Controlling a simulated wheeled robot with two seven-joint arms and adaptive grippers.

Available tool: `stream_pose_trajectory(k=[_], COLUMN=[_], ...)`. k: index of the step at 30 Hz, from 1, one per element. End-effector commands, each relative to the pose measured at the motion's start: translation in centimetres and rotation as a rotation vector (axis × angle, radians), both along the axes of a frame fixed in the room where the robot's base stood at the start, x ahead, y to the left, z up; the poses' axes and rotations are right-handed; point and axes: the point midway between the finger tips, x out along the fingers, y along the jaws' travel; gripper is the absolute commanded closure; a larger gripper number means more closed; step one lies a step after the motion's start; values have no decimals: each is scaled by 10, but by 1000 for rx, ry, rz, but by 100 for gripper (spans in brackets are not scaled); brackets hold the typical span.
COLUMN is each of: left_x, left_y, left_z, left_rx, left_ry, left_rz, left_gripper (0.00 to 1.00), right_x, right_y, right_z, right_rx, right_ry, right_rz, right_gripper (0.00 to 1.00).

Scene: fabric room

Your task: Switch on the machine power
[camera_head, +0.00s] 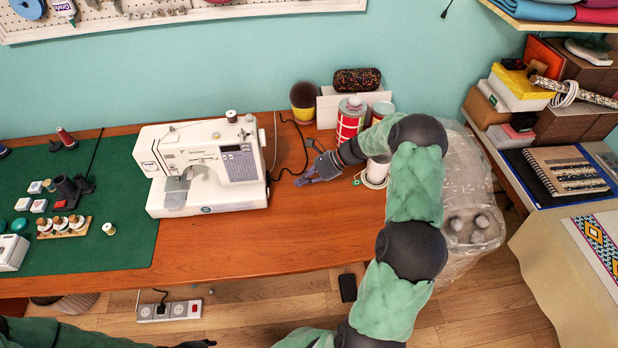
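The white sewing machine (205,160) stands on the wooden table, partly over the green mat. It has a small panel on its front right and a handwheel side facing right. My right gripper (303,179) is low over the table, just right of the machine, with its fingers pointing left towards it. A gap shows between the fingers and the machine's body. I cannot tell how far the fingers are apart. A power switch cannot be made out; the machine's right side is seen only edge-on. My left gripper (197,344) is at the bottom edge, mostly cut off.
A black cable (291,128) runs behind my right gripper. A dark and yellow cup (304,101), a red-and-white can (350,119) and a white spool (376,171) stand near my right arm. A power strip (169,310) lies on the floor. The table front (260,245) is clear.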

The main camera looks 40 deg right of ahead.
Motion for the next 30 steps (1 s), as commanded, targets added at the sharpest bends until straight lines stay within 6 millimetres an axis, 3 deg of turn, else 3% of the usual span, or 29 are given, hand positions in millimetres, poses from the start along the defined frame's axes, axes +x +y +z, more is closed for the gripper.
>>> stream_pose_trajectory(k=[7,15,30], left_x=[0,0,0], left_y=[0,0,0], left_z=[-18,-27,-26], left_rx=[0,0,0], left_ry=[0,0,0], left_rz=[0,0,0], left_gripper=[60,60,60], right_x=[19,36,39], right_y=[33,58,63], right_z=[-29,-20,-17], right_rx=[1,0,-2], right_ry=[0,-1,1], right_rz=[3,2,0], right_gripper=[100,100,100])
